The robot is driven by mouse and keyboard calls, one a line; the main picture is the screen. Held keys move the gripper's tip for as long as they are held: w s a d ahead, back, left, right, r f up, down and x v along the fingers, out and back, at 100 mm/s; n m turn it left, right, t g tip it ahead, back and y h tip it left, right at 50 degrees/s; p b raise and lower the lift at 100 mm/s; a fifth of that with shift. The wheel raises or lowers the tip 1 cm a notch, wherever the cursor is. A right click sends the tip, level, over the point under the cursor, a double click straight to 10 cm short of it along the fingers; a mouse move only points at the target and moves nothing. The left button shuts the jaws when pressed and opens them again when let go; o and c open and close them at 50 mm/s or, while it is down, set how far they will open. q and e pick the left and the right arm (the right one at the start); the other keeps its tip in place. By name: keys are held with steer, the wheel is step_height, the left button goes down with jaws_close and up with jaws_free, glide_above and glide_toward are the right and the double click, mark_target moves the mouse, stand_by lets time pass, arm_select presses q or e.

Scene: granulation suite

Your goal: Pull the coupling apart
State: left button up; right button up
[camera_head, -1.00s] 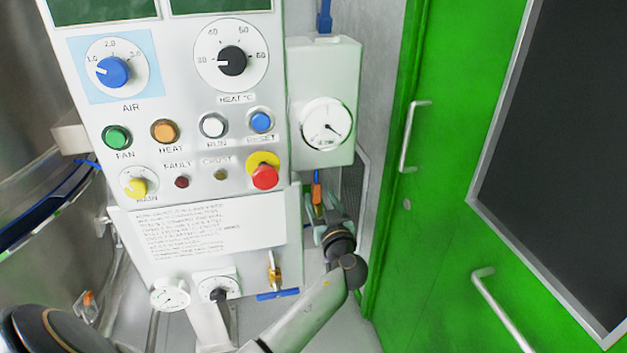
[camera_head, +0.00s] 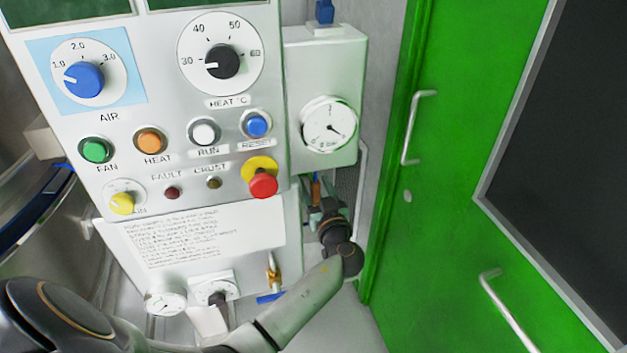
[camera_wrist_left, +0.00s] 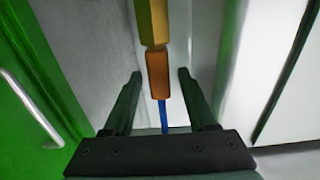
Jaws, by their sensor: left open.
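The coupling shows best in the left wrist view, as an orange piece (camera_wrist_left: 158,76) below a yellow-olive piece (camera_wrist_left: 152,24). The two pieces meet end to end. A blue hose (camera_wrist_left: 164,118) runs from the orange piece toward my palm. My left gripper (camera_wrist_left: 160,74) is open, with one dark green finger on each side of the orange piece and visible gaps to both. In the head view my left gripper (camera_head: 320,196) is below the gauge box, and the orange piece (camera_head: 316,188) is partly hidden by it. My right gripper is not in view.
The white gauge box (camera_head: 345,75) hangs above the gripper. The control panel (camera_head: 228,130), with knobs and a red emergency button (camera_head: 263,186), stands left. A small brass valve (camera_head: 274,275) with a blue handle sits below. A green door (camera_head: 445,190) with handles closes off the right.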

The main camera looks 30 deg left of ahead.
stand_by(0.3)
arm_select(q)
jaws_close()
stand_by(0.3)
steer(key=shift+r, duration=0.15)
stand_by(0.9)
